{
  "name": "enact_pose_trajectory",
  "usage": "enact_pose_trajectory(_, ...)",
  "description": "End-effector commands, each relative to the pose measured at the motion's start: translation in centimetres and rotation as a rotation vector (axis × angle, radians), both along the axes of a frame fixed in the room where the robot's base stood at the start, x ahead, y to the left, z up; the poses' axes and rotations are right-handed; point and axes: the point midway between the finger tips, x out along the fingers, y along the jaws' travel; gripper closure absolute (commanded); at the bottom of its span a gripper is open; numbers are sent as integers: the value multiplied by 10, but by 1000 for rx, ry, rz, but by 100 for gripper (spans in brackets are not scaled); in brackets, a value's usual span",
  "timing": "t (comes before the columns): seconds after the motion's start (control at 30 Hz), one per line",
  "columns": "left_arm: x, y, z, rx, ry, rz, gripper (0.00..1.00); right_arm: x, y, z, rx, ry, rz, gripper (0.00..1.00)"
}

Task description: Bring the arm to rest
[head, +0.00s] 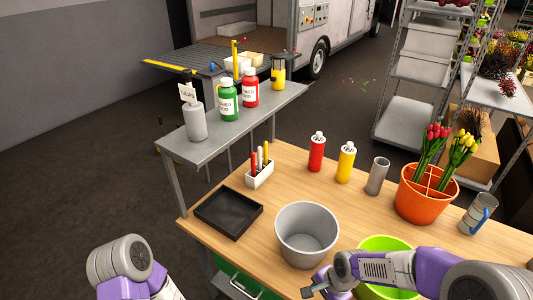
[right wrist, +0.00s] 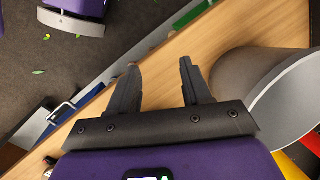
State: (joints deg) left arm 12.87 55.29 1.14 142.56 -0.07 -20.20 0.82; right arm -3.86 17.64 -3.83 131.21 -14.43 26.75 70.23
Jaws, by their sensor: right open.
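My right gripper (head: 316,287) is low at the front edge of the wooden table, just in front of the grey bucket (head: 306,236). In the right wrist view my right gripper (right wrist: 150,85) has its two fingers apart with nothing between them, and the grey bucket (right wrist: 250,75) is to its right. My left arm (head: 125,268) shows at the bottom left, beside the table; its gripper is out of the picture. Red tulips (head: 433,135) and yellow tulips (head: 463,146) stand in separate compartments of the orange divided bucket (head: 422,204).
A green bowl (head: 375,246) is partly hidden behind my right forearm. A black tray (head: 229,212), a white pen holder (head: 260,177), a red bottle (head: 317,153) and a yellow bottle (head: 345,163) stand on the table (head: 290,170). A grey shelf (head: 165,135) with bottles rises at left.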

Motion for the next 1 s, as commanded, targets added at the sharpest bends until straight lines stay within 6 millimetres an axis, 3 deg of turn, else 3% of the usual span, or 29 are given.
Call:
enact_pose_trajectory(0.23, -1, 0, -1, -1, 3, -1, 57, -25, 23, -85, 63, -28, 280, 52)
enact_pose_trajectory(0.4, -1, 0, -2, 0, 2, -1, 57, -62, 39, -149, 99, -91, 517, 52)
enact_pose_trajectory(0.5, -1, 0, -2, -1, 3, -1, 57, -82, 45, -174, 102, -127, 624, 52)
enact_pose_trajectory(0.7, -1, 0, -2, -1, 3, -1, 57, -104, 51, -197, 93, -168, 742, 52)
enact_pose_trajectory(1.0, -1, 0, -2, -1, 3, -1, 57, -105, 51, -199, 89, -177, 760, 52)
